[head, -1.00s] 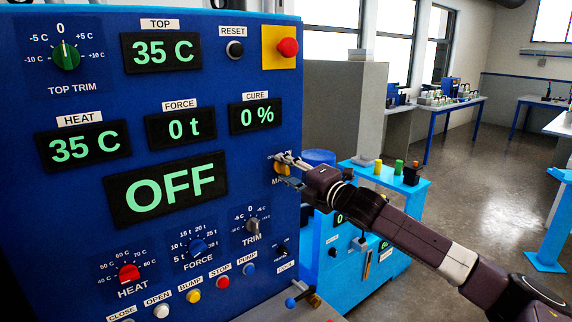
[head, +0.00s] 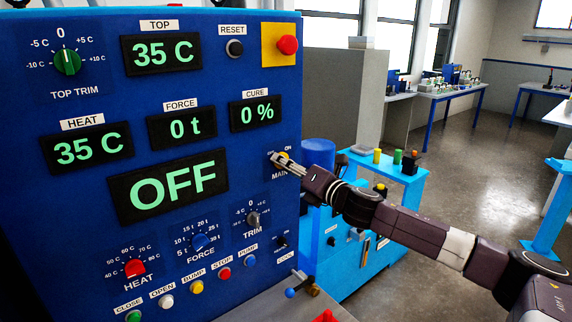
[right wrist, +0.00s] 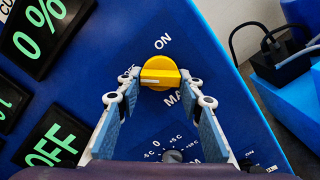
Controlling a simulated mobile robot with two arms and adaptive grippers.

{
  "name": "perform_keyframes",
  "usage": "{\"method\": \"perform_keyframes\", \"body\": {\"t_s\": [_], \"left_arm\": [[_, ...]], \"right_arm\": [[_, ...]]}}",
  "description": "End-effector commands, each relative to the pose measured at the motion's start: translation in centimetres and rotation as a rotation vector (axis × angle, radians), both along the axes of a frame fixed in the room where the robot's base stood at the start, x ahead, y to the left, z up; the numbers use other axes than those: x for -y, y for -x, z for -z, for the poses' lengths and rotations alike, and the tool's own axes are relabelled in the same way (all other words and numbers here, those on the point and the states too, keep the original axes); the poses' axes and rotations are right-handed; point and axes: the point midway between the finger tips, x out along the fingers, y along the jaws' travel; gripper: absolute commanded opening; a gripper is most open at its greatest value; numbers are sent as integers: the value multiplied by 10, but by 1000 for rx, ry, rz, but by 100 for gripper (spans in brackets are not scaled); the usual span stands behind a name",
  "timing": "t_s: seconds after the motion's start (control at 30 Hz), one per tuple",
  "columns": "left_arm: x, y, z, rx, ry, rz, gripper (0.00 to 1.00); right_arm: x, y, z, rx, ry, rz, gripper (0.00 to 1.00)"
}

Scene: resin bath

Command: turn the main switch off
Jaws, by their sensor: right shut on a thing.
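The main switch (head: 284,157) is a yellow rotary knob at the right edge of the blue panel (head: 85,215). In the right wrist view the knob (right wrist: 160,73) lies crosswise, its pale mark towards the partly hidden OFF label and away from the ON label (right wrist: 162,41). My right gripper (head: 279,162) is at the switch, shut on the knob, with a finger at each end of it in the wrist view (right wrist: 160,86). The large display (head: 170,186) reads OFF in green. My left gripper is not in view.
Below the switch are the TRIM knob (head: 253,219), a small black switch (head: 281,241) and a row of coloured buttons. A red stop button (head: 287,45) is above. A light-blue bench (head: 350,262) stands behind my right arm. Open floor lies to the right.

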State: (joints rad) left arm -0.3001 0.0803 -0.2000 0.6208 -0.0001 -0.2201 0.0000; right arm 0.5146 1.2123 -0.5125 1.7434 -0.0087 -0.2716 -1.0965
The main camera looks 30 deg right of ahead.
Motion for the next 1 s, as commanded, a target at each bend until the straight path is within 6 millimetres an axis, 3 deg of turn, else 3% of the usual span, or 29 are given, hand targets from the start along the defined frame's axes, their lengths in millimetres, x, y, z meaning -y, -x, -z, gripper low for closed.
{"method": "perform_keyframes", "body": {"t_s": [0.4, 0.43, 0.57, 1.0], "left_arm": [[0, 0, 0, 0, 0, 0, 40], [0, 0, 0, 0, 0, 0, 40], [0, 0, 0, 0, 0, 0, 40], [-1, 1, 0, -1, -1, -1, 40]], "right_arm": [[-2, 0, 6, -9, 9, -3, 10], [-2, 0, 6, -9, 9, -3, 37], [-1, 0, 5, -6, 9, -3, 51], [1, 5, 3, -4, 8, 0, 52]]}}
